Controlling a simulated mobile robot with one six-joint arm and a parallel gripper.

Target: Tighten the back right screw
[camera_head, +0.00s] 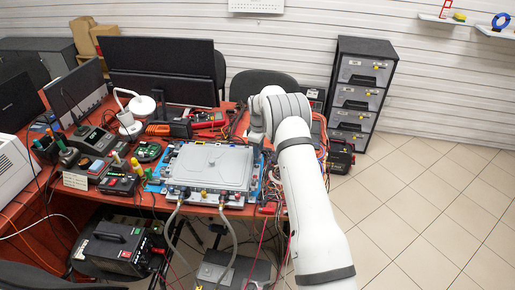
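A grey flat metal unit (212,165) lies on the red-brown desk, on a blue base, in the head view. Two hoses (229,240) run down from fittings on its front edge. Its screws are too small to make out, and I cannot tell the back right screw apart at its back right corner. My white arm reaches in from the lower right, and its wrist end is just right of and behind the unit's back right corner.
The desk (185,207) is crowded. Meters and tools stand left of the unit, a large dark monitor (163,70) and a white lamp (130,108) behind it. Cables crowd its right side. A drawer cabinet (361,90) stands back right. The tiled floor at right is clear.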

